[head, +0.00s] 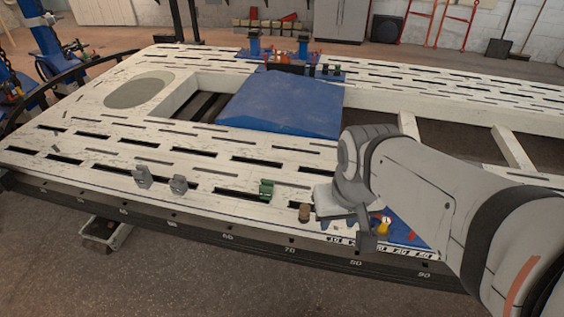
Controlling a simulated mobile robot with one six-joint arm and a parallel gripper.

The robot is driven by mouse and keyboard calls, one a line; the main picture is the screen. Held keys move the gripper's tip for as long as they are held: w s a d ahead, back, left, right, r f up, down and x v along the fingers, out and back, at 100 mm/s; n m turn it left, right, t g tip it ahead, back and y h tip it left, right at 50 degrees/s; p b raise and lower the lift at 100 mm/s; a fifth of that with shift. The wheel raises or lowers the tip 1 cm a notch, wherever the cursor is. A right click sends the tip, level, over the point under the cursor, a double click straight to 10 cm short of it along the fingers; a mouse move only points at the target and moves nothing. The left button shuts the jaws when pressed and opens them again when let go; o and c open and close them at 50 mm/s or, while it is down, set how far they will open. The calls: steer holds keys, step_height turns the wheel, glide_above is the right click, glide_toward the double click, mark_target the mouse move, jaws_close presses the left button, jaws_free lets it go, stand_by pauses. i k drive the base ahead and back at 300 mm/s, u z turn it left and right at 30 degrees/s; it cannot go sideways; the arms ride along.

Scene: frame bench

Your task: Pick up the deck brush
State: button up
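I cannot make out a deck brush in the head view; my arm covers part of the bench's right front, and the small things there are hard to tell. My gripper (366,236) hangs over the front edge of the white slotted bench (100,158). It is seen from behind and partly hidden by my wrist, so its fingers do not show clearly. A short brown cylinder (304,212) stands just left of it. A small yellow and red item (384,226) sits just right of it, by a blue patch (408,238) on the bench.
A blue sloped panel (282,104) fills part of the middle opening. Blue fixtures (303,48) stand at the back. The left front deck is mostly clear.

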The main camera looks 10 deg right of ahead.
mark_target(304, 215)
steer(key=z, duration=0.15)
steer(key=i, duration=0.9)
steer(key=u, duration=0.05)
